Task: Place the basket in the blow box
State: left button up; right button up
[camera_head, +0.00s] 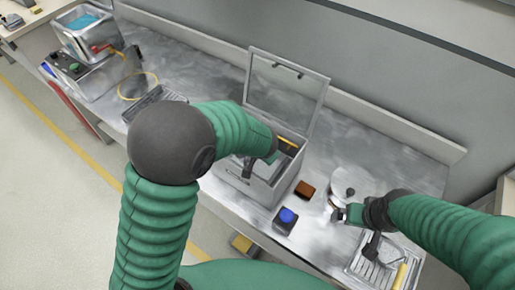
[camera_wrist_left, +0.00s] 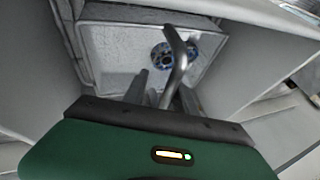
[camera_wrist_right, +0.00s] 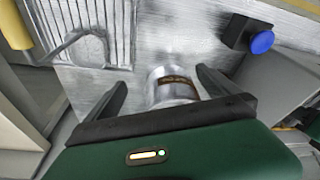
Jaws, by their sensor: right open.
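The blow box (camera_head: 263,190) is a grey box with its framed, clear lid (camera_head: 285,90) raised. My left gripper (camera_head: 249,165) reaches down into its opening. In the left wrist view, a curved metal bar (camera_wrist_left: 178,65) runs between the left fingers (camera_wrist_left: 162,95); whether they grip it is unclear.
A yellow-and-black part (camera_head: 287,146) shows at the box's right rim. A metal tank (camera_head: 90,35) stands far left, near a yellow hoop (camera_head: 138,86).

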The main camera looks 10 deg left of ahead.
pick_arm(q)
jog(key=shift+a, duration=0.2)
jog(key=shift+a+r, duration=0.1)
jog(key=shift+r, duration=0.15)
jog(key=p+v, duration=0.2)
jog(key=v, duration=0.9)
jog(key=shift+s+r+p, duration=0.2)
jog(key=shift+s+p, duration=0.05)
jog(key=shift+p, duration=0.1)
